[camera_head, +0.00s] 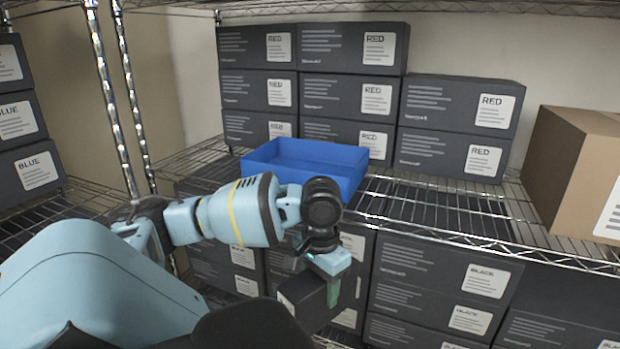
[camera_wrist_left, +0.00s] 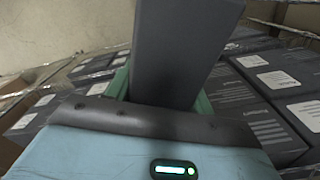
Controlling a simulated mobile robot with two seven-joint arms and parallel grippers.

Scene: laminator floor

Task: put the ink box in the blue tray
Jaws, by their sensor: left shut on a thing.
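My left gripper (camera_head: 332,288) is shut on a dark ink box (camera_head: 308,297) in the head view, in front of the lower shelf stacks and below the blue tray. In the left wrist view the held ink box (camera_wrist_left: 182,50) rises between the green fingers of the left gripper (camera_wrist_left: 165,90). The blue tray (camera_head: 318,171) sits on the middle wire shelf, in front of the RED boxes. The part of its inside that shows looks empty. My left arm partly covers its front. My right gripper is not in view.
Stacked dark RED boxes (camera_head: 352,88) stand behind the tray. BLACK boxes (camera_head: 440,278) fill the shelf below. A cardboard box (camera_head: 572,165) stands at the right. BLUE boxes (camera_head: 22,120) are at the left. Bare wire shelf (camera_head: 430,205) lies right of the tray. Chrome posts (camera_head: 130,95) rise at left.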

